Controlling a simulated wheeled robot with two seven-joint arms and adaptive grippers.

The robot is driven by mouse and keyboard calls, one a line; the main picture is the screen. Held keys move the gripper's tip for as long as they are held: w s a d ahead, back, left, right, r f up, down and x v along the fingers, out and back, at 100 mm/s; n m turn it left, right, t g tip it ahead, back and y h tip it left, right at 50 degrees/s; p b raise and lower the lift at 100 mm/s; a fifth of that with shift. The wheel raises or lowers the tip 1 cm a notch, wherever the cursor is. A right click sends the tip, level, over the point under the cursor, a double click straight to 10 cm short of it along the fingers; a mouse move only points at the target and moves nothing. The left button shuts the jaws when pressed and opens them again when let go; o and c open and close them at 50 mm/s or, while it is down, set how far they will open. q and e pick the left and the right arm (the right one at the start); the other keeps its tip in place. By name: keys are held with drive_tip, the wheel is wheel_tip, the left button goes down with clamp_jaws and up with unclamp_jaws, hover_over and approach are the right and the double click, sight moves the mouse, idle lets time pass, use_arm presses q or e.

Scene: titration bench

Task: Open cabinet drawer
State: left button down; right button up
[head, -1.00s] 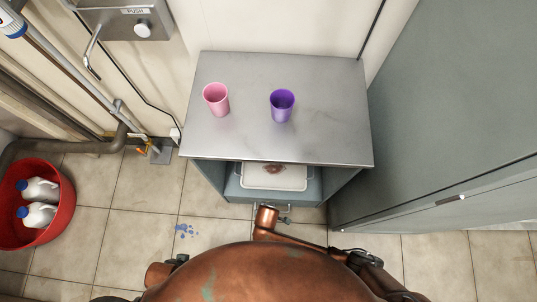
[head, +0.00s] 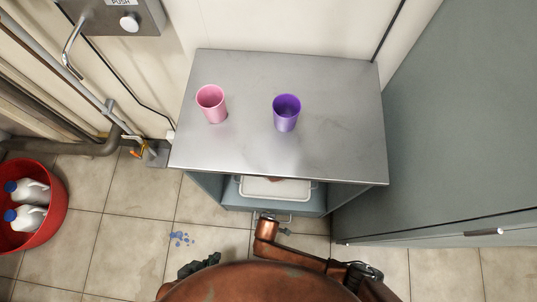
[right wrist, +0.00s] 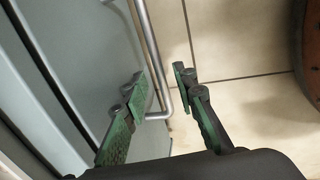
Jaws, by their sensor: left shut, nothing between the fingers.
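A grey cabinet (head: 330,140) stands against the wall. Below its top, a blue-grey front (head: 232,203) with a metal handle (head: 284,218) shows, and the worktop hides much of the inside. In the right wrist view the bent metal handle (right wrist: 152,50) runs down beside a grey panel (right wrist: 85,50). My right gripper (right wrist: 164,88) is open, with the handle's lower end showing in the gap between its fingers; contact is not clear. In the head view my right arm reaches down to the handle. My left gripper (head: 198,266) is shut and empty, low over the floor.
A pink cup (head: 211,104) and a purple cup (head: 287,113) stand on the worktop. A white tray (head: 250,187) sits under its front edge. A tall grey cabinet (head: 440,150) is close on the right. A red bin (head: 52,225) with white bottles is at left; tiled floor lies between.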

drive_tip(key=shift+c, duration=0.4)
clamp_jaws()
idle(0.4)
